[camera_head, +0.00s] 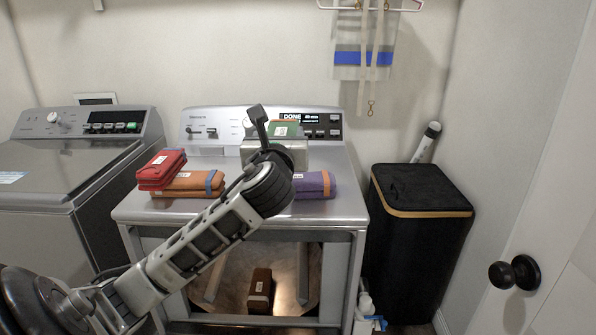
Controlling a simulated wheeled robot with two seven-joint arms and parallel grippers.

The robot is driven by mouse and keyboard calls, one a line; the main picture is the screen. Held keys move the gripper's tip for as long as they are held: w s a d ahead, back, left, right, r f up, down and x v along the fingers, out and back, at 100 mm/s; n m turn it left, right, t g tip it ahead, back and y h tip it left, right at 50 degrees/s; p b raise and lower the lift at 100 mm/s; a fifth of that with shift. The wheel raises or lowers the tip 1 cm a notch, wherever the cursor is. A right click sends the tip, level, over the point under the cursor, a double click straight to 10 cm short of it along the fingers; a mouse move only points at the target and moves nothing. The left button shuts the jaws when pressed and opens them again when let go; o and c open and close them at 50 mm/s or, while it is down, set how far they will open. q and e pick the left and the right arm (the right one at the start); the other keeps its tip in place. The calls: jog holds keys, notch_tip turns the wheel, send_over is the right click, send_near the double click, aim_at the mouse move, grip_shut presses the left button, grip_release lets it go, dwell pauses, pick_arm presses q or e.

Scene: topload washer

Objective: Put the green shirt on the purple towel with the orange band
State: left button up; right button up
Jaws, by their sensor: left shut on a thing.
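The green shirt (286,129), a small folded bundle with a white label, is held up above the top of the right-hand machine. My left gripper (275,140) is shut on it, and the gripper and wrist hide part of it. The purple towel with the orange band (314,186) lies folded on the machine top, below and slightly right of the held shirt. My left wrist covers the towel's left part. The shirt appears apart from the towel, though the exact height is hard to tell. My right gripper is not in view.
A red folded cloth (161,169) lies on an orange towel with a blue band (188,185) at the left of the machine top (144,211). The control panel (219,126) stands behind. A black hamper (420,200) is at right. A brown bundle (260,287) lies inside the machine.

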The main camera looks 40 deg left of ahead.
pick_arm(q)
jog(key=shift+w+a+r, duration=0.1)
jog(key=shift+w+a, duration=0.2)
jog(key=shift+a, duration=0.05)
jog(key=w+a+f, duration=0.1)
jog(key=w, duration=0.1)
jog(key=w+a+f, duration=0.1)
jog(key=w, duration=0.1)
jog(key=w+a+f, duration=0.1)
jog(key=w, duration=0.2)
jog(key=shift+a+f, duration=0.1)
jog(key=shift+f, duration=0.1)
jog(key=w+a+f+b, duration=0.1)
jog(key=w+a+f, duration=0.1)
jog(key=w+f, duration=0.3)
jog(key=shift+a+f, duration=0.2)
jog(key=shift+f, duration=1.95)
jog(key=shift+f+b, duration=0.15)
jog(key=shift+b, duration=0.15)
jog(key=o, duration=1.1)
jog(key=shift+o, duration=0.2)
